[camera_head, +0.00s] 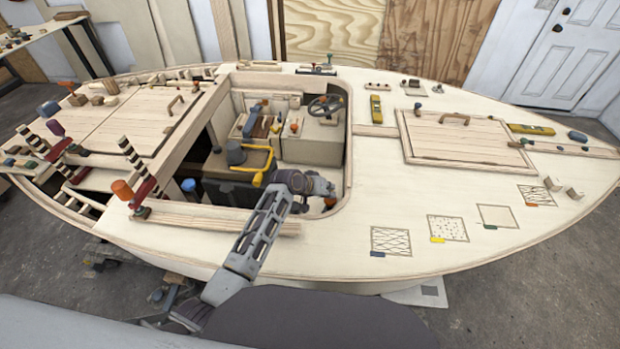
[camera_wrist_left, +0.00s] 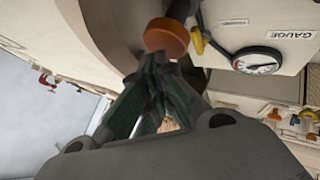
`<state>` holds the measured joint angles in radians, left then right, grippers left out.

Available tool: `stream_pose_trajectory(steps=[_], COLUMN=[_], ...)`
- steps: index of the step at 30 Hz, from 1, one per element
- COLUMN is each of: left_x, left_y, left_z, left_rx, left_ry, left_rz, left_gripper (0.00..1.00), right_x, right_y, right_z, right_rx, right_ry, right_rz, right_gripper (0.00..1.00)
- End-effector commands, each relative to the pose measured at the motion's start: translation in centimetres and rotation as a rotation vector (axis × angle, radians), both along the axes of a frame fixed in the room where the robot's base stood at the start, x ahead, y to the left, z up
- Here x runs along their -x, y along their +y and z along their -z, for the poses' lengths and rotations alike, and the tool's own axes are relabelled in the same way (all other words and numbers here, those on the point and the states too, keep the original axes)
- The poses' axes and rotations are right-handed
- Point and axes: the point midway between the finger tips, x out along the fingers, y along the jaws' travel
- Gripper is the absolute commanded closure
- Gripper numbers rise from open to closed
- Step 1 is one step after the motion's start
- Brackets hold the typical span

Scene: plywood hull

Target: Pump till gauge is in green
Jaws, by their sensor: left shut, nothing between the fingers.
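In the left wrist view, an orange knob (camera_wrist_left: 166,37) on a dark stem stands just beyond the fingertips of my left gripper (camera_wrist_left: 155,72). The fingers are shut with nothing between them; whether they touch the knob I cannot tell. The gauge (camera_wrist_left: 258,61), a round white dial with a dark rim, is on a pale panel to the right, next to a "GAUGE" label (camera_wrist_left: 290,34). Its needle and any green zone are too small to read. In the head view, my left gripper (camera_head: 328,188) is at the cockpit's near right corner, beside an orange spot (camera_head: 330,202). My right gripper is not seen.
The cockpit coaming (camera_head: 347,140) surrounds the left gripper's area. Inside are a yellow bent handle (camera_head: 262,165), a steering wheel (camera_head: 323,106) and boxes. A wooden hatch (camera_head: 460,142) lies on the deck to the right.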

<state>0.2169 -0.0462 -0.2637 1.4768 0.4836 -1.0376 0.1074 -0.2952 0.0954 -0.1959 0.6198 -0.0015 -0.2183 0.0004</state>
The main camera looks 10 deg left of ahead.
Motion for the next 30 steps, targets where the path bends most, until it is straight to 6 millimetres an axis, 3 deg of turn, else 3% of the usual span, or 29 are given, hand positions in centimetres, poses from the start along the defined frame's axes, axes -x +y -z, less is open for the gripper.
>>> stream_pose_trajectory(steps=[30], left_x=[0.04], left_y=[0.00], left_z=[0.84], left_rx=[0.000], left_ry=[0.001], left_rz=[0.001], left_gripper=[1.00], right_x=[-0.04], right_y=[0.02], right_z=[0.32], right_rx=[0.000], right_ry=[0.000], right_rz=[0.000], right_gripper=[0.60])
